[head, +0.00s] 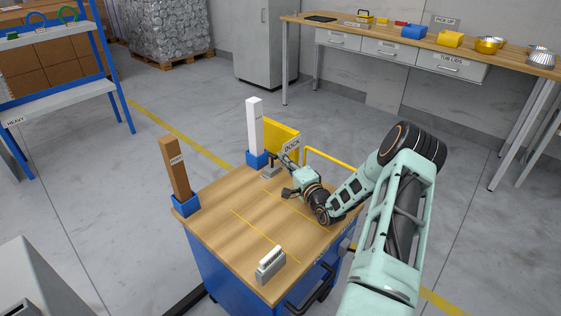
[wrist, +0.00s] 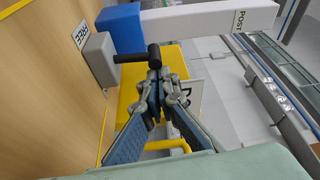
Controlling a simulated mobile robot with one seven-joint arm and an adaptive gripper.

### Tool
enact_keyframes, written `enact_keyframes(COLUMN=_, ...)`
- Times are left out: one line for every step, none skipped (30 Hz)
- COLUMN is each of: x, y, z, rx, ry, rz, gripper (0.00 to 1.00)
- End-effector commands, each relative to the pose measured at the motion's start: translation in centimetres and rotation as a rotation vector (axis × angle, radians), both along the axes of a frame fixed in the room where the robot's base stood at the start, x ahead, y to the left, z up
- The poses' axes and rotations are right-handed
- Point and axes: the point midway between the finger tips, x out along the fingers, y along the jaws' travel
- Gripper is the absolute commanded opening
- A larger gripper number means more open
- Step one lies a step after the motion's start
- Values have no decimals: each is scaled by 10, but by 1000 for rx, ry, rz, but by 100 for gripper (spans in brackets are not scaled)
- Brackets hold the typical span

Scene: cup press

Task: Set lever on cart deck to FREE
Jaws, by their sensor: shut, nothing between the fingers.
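The lever is a black rod (wrist: 132,57) with a black crossbar end, standing out from a grey block (wrist: 100,60) on the cart's wooden deck (wrist: 40,90). A FREE label (wrist: 81,34) lies on the deck beside the block. My gripper (wrist: 154,72) is shut and empty, its fingertips right at the crossbar end; I cannot tell if they touch it. In the head view the grey block (head: 270,172) sits near the deck's far edge, with my gripper (head: 284,160) beside it. The lever itself is hard to make out there.
A white post (head: 255,128) in a blue socket stands close to the lever, and a brown post (head: 175,168) stands at the deck's left corner. A yellow DOCK panel (head: 283,138) is behind. A grey slotted block (head: 270,264) sits near the front. The middle deck is clear.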

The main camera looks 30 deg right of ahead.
Motion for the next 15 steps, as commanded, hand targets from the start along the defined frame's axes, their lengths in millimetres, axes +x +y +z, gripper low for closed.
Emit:
enact_keyframes(x=0, y=0, z=-1, rx=-19, ry=-7, rz=1, gripper=0)
enact_keyframes(x=0, y=0, z=-1, rx=-30, ry=-11, rz=1, gripper=0)
enact_keyframes(x=0, y=0, z=-1, rx=-48, ry=-19, rz=1, gripper=0)
enact_keyframes(x=-1, y=1, z=-1, rx=-61, ry=-24, rz=2, gripper=0)
enact_keyframes(x=-1, y=1, z=-1, rx=-76, ry=-30, rz=2, gripper=0)
enact_keyframes(x=-2, y=1, z=-1, rx=-99, ry=-40, rz=2, gripper=0)
enact_keyframes(x=-2, y=2, z=-1, rx=-118, ry=-47, rz=2, gripper=0)
enact_keyframes(x=-2, y=4, z=0, rx=-141, ry=-57, rz=3, gripper=0)
enact_keyframes(x=-3, y=6, z=1, rx=-144, ry=-57, rz=3, gripper=0)
enact_keyframes(x=-4, y=7, z=2, rx=-142, ry=-57, rz=3, gripper=0)
enact_keyframes(x=-5, y=8, z=2, rx=-141, ry=-57, rz=3, gripper=0)
enact_keyframes(x=-5, y=10, z=2, rx=-140, ry=-57, rz=2, gripper=0)
enact_keyframes(x=-6, y=11, z=3, rx=-140, ry=-57, rz=2, gripper=0)
enact_keyframes(x=-6, y=13, z=2, rx=-139, ry=-56, rz=2, gripper=0)
enact_keyframes(x=-7, y=14, z=2, rx=-139, ry=-56, rz=2, gripper=0)
